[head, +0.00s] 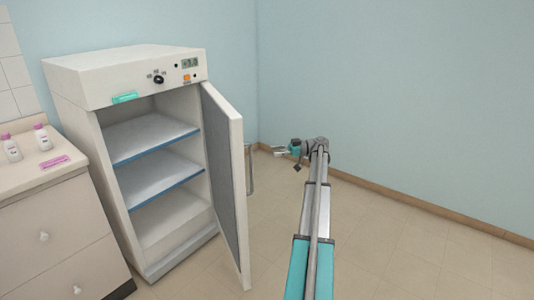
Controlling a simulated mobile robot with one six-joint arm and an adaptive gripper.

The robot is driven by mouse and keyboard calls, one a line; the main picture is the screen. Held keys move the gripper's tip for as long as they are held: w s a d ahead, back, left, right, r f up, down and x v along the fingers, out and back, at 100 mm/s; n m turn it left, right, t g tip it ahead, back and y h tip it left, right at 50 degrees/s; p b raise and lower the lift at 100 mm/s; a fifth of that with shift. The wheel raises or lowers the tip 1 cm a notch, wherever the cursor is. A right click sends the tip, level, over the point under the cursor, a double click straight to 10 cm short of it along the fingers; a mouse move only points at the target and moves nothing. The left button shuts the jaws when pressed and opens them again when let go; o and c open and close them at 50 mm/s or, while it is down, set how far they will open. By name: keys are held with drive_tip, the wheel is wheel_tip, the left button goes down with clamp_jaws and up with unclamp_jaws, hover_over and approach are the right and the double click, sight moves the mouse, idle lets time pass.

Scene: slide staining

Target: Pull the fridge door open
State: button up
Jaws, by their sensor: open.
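The white fridge (75,88) stands at the left in the head view, with a control panel on its upper front. Its door (228,165) stands wide open, swung out to the right and toward me. The shelves (150,137) inside are in plain view and look empty. A metal handle (249,170) shows partly behind the door's outer face. My gripper (279,152) is to the right of the door and handle, apart from them in the picture. It is open and holds nothing that I can see. Its fingertips are small in this view.
A counter (45,178) with drawers stands left of the fridge. It bears two pink-capped bottles (42,137) and a pink label (54,162). The tiled floor (400,240) to the right is clear up to the blue wall (410,90).

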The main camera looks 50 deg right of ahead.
drive_tip(key=shift+v, duration=0.8)
drive_tip(key=shift+a, duration=0.2)
drive_tip(key=c, duration=0.4)
drive_tip(key=shift+w+a+f+g, duration=0.1)
drive_tip(key=shift+a+f+g, duration=0.05)
drive_tip(key=shift+a+f, duration=0.3)
drive_tip(key=shift+w+a+f+g, duration=0.1)
drive_tip(key=shift+a+f+g, duration=0.1)
drive_tip(key=shift+a, duration=0.4)
clamp_jaws()
drive_tip(key=w+a+f+m+g+h, duration=0.1)
drive_tip(key=a+f+m+g+h, duration=0.2)
drive_tip(key=a, duration=0.8)
drive_tip(key=w+a+f+g+h, duration=0.1)
drive_tip(key=a+f+g, duration=0.2)
drive_tip(key=a+f, duration=0.5)
drive_tip(key=w+a+f+m+g+h, duration=0.1)
drive_tip(key=a+f+m+g+h, duration=0.1)
drive_tip(key=a, duration=1.1)
drive_tip(key=w+d+f+n+g+h+p, duration=0.2)
drive_tip(key=w+d+n+g+h, duration=0.25)
drive_tip(key=w+h, duration=0.4)
drive_tip(key=w+d+r+n+g+h+p, duration=0.1)
drive_tip(key=w+r+n+h, duration=0.2)
drive_tip(key=w+r+h, duration=0.3)
drive_tip(key=shift+r+g+h, duration=0.35)
drive_tip(key=shift+g+h, duration=0.05)
drive_tip(key=shift+h, duration=0.45)
